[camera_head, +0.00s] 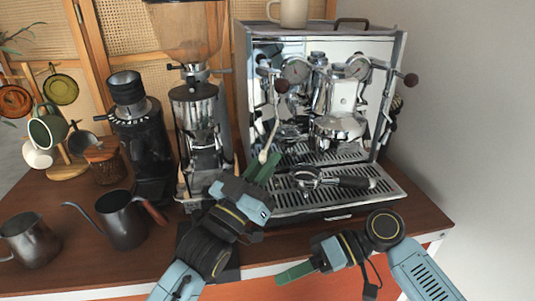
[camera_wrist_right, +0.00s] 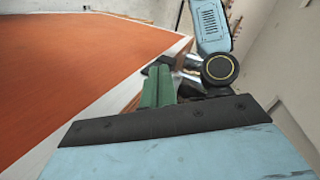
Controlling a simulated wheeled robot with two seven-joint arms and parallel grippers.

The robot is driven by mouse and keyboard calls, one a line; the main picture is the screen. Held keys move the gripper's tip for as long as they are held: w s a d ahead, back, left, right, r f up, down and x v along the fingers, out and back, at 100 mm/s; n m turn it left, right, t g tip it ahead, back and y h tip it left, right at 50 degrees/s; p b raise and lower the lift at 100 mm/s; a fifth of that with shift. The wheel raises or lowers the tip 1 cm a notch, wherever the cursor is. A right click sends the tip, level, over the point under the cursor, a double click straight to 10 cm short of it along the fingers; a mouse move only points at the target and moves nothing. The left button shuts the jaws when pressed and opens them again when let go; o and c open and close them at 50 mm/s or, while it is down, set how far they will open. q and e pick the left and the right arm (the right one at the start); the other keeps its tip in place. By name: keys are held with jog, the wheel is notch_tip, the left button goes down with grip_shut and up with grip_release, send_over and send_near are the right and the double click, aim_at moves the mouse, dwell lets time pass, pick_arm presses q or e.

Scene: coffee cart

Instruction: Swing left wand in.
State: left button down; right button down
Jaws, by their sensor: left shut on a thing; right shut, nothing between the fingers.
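The espresso machine (camera_head: 345,90) stands at the back of the cart. Its left wand (camera_head: 270,135) hangs at the machine's left front, below a dark round knob (camera_head: 282,86), and slants down to the left. My left gripper (camera_head: 264,168) is shut on the lower end of the wand, whose tip is partly hidden by the fingers. My right gripper (camera_head: 294,273) is shut and empty, low in front of the cart's front edge. Its green fingers also show together in the right wrist view (camera_wrist_right: 158,88).
A portafilter (camera_head: 352,181) lies on the drip tray (camera_head: 385,192), right of my left gripper. Two grinders (camera_head: 140,140) stand left of the machine. A gooseneck kettle (camera_head: 122,222) and a metal pitcher (camera_head: 30,240) stand at the left. A cup (camera_head: 293,13) is on top of the machine.

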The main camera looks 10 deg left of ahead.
notch_tip(320, 180, up, 29)
jog(key=w+a+n+t+h, duration=0.1)
jog(key=n+t+h, duration=0.7)
jog(key=n+t, duration=0.1)
jog(key=w+a+f, duration=0.4)
jog(key=w+f, duration=0.4)
jog(key=shift+a+f, duration=0.2)
jog(key=shift+f, duration=0.15)
jog(key=shift+w, duration=0.1)
